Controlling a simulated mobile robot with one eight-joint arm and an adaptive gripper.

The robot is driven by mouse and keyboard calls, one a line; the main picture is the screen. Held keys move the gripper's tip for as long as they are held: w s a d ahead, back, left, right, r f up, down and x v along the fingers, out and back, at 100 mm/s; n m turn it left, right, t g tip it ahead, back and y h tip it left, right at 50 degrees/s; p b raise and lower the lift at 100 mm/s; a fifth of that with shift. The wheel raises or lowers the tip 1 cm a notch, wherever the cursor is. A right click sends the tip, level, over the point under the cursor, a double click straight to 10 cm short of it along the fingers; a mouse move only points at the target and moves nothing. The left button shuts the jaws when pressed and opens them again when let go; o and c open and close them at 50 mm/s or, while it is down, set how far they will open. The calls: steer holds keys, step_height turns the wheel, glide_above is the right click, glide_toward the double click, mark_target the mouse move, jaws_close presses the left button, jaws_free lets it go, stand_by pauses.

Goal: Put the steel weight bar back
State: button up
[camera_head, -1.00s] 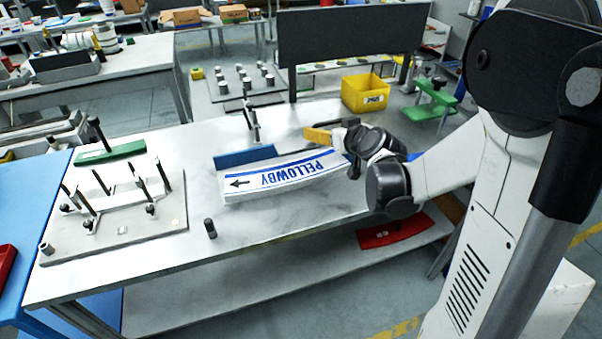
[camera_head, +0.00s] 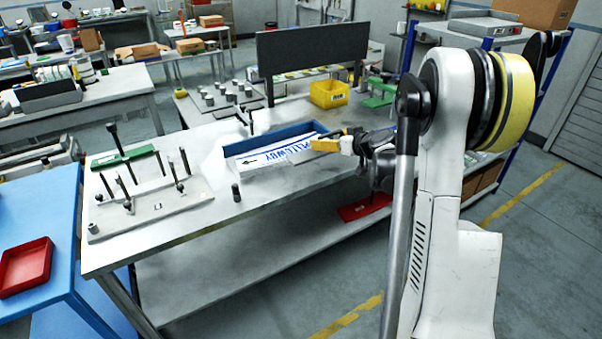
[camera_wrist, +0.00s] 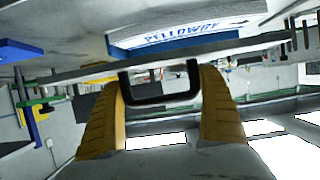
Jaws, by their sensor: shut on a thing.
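My gripper (camera_head: 326,144) is above the right end of the blue label magazine (camera_head: 268,139), its yellow fingers pointing left. In the wrist view my gripper (camera_wrist: 162,72) is shut on the black handle of the steel weight bar (camera_wrist: 160,98). A long grey strip runs across behind the handle; I cannot tell how much of it is the bar. The bar does not show clearly in the head view. White labels (camera_head: 280,154) marked PELLOWBY lie in the magazine, and they also show in the wrist view (camera_wrist: 185,34). I cannot tell whether the bar touches them.
A fixture plate (camera_head: 160,208) with several upright posts is at the left of the bench (camera_head: 200,228). A short dark post (camera_head: 236,193) stands in front of the magazine. A green part (camera_head: 122,156) lies behind the fixture. A yellow bin (camera_head: 329,94) and dark panel (camera_head: 312,50) are behind.

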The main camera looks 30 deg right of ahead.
steer(key=b, duration=0.4)
glide_above(296, 176)
step_height(296, 176, down, 7)
steer(key=shift+w+r, duration=0.1)
steer(key=shift+f+b, duration=0.95)
steer(key=shift+f, duration=1)
steer(key=shift+f, duration=0.15)
steer(key=o, duration=1.2)
